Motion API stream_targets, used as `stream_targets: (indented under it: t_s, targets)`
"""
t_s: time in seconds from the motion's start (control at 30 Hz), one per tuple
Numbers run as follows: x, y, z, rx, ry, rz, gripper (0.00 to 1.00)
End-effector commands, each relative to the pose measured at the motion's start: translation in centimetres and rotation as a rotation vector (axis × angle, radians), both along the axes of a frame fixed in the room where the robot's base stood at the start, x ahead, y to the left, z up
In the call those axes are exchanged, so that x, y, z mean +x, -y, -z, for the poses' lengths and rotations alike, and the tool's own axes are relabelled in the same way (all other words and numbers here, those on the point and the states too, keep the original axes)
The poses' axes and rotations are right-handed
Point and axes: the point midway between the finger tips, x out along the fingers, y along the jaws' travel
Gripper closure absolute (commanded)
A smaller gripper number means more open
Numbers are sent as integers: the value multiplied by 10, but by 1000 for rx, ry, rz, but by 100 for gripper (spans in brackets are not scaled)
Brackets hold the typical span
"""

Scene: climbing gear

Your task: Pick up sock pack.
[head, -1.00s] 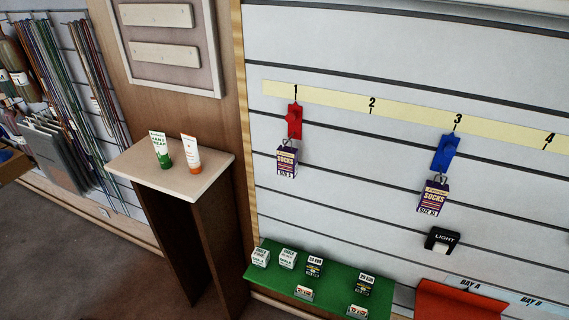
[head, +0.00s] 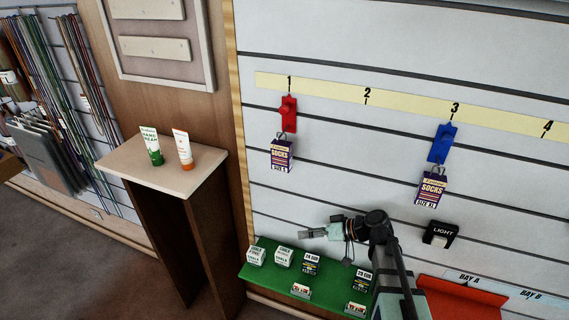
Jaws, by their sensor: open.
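Two sock packs hang on the slatted wall. One sock pack (head: 281,155) hangs from the red hook (head: 289,113) under number 1. The other sock pack (head: 432,188) hangs from the blue hook (head: 442,144) under number 3, and its label appears to read size XL. Both are purple and cream. My gripper (head: 306,234) is at the lower middle, pointing left. It is below the packs, between them from left to right, and touches neither. It looks empty; the gap between its fingers is too small to make out.
A green shelf (head: 262,272) with several small boxes lies below my gripper. A black LIGHT box (head: 440,235) and a red tray (head: 462,298) are at right. A side stand (head: 125,163) at left holds two tubes. The wall between the two packs is clear.

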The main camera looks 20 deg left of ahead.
Motion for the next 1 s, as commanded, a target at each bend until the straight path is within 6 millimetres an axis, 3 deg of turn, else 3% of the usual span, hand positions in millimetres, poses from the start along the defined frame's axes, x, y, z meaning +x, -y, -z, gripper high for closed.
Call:
stream_targets:
  t_s: [0.1, 0.3, 0.5, 0.7, 1.0]
  targets:
    - [25, -18, -68, 115, 190, -46, 40]
    - [43, -37, -176, 286, 477, -106, 40]
    - [44, -44, -245, 388, 660, -133, 40]
    - [43, -49, -271, 427, 727, -143, 40]
    - [45, -72, -271, 426, 728, -142, 40]
